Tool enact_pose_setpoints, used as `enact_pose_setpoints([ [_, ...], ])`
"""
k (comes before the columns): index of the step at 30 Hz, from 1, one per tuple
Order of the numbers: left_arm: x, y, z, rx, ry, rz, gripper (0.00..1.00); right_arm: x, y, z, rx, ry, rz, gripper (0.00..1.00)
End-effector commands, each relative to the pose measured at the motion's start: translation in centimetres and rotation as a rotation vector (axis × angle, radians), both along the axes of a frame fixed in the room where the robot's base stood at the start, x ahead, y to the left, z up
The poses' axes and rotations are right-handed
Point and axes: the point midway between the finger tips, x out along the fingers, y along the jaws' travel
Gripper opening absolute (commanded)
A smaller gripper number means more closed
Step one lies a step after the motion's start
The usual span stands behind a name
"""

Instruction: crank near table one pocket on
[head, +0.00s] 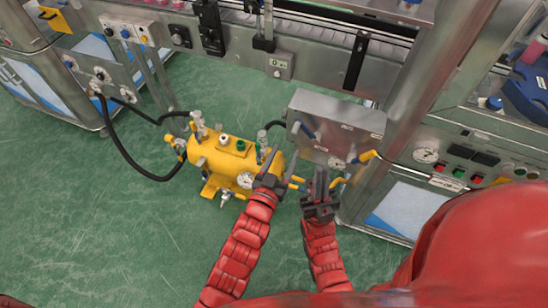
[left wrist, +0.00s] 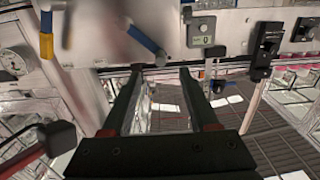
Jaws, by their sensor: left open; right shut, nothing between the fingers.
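The steel box (head: 335,125) below the machine bench carries a blue-gripped handle (head: 304,131) on its left. In the left wrist view this blue handle (left wrist: 145,40) slants down, its lower end just above my fingertips; I cannot tell whether it is the table's crank. My left gripper (head: 281,158) is open and empty below and left of the box, and its two fingers (left wrist: 160,72) are spread. My right gripper (head: 319,180) is shut and empty in front of the box. A small grey counter (head: 280,66) is on the bench front; it also shows in the left wrist view (left wrist: 201,30). The rotating table is not identifiable.
A yellow tank (head: 222,160) with valves and a gauge stands on the green floor, left of my grippers, with a black hose (head: 125,155). A yellow-handled valve (head: 366,156) and a gauge panel (head: 455,165) are at the right. Open floor lies at the lower left.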

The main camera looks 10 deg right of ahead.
Motion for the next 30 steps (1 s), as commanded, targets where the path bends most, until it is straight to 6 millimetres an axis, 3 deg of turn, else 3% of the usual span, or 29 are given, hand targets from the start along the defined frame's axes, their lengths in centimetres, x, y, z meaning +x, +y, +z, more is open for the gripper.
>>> enact_pose_setpoints([
  [15,5.9,-3.9,0.1,-0.002,-0.006,0.0,0.6,0.0,0.0,-0.6,0.0,0.0,0.0,0.0],
  [29,6.7,-4.5,0.2,-0.003,-0.006,0.0,0.6,0.0,0.0,-0.7,0.0,0.0,0.0,0.0],
  [30,6.7,-4.4,0.2,-0.003,-0.006,0.0,0.55,0.0,0.0,-0.7,0.0,0.0,0.0,0.0],
])
